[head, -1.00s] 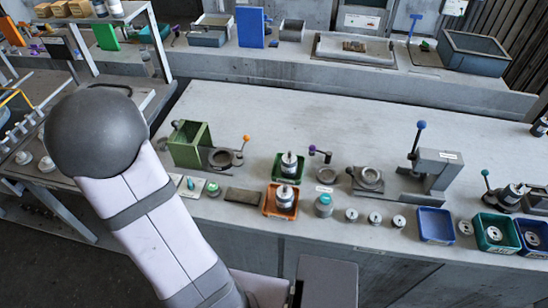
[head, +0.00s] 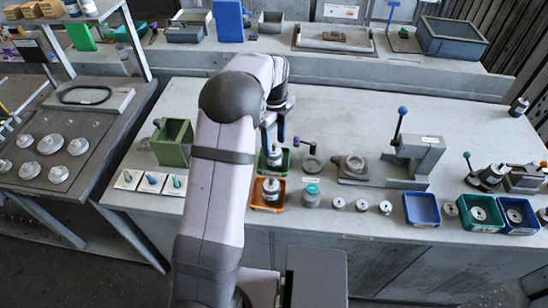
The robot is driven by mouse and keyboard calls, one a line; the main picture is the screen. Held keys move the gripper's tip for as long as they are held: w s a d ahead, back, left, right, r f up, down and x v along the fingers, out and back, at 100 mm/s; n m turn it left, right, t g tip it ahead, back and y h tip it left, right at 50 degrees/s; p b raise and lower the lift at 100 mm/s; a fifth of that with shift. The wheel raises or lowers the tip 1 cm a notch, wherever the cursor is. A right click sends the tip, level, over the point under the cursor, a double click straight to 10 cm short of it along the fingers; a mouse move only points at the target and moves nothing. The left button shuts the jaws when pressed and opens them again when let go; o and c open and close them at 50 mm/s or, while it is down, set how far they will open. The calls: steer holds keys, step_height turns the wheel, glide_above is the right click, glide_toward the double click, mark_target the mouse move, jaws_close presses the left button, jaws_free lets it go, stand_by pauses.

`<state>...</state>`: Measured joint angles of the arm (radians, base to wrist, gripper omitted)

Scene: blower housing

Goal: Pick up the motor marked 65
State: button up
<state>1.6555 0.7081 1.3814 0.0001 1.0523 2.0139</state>
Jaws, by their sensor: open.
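Two upright silver-and-black motors stand in small trays on the grey bench. One motor (head: 275,157) is in the green tray (head: 287,160), partly hidden by my arm. The other motor (head: 270,188) is in the orange tray (head: 258,206), nearer the bench's front edge. The number 65 is not readable on either. My gripper (head: 273,141) is open and points down just above the motor in the green tray. Its fingers are small and partly behind my arm; I cannot tell whether they straddle the motor's top.
A teal-topped part (head: 312,195) and several small silver discs stand right of the orange tray. A green box (head: 172,143) is at the left.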

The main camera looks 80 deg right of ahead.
mark_target(274, 150)
steer(key=shift+a+f+p, duration=0.1)
steer(key=shift+f+p, duration=1.9)
steer(key=shift+f, duration=1.7)
steer(key=c, duration=1.1)
steer(key=shift+r, duration=0.1)
steer(key=shift+r, duration=0.15)
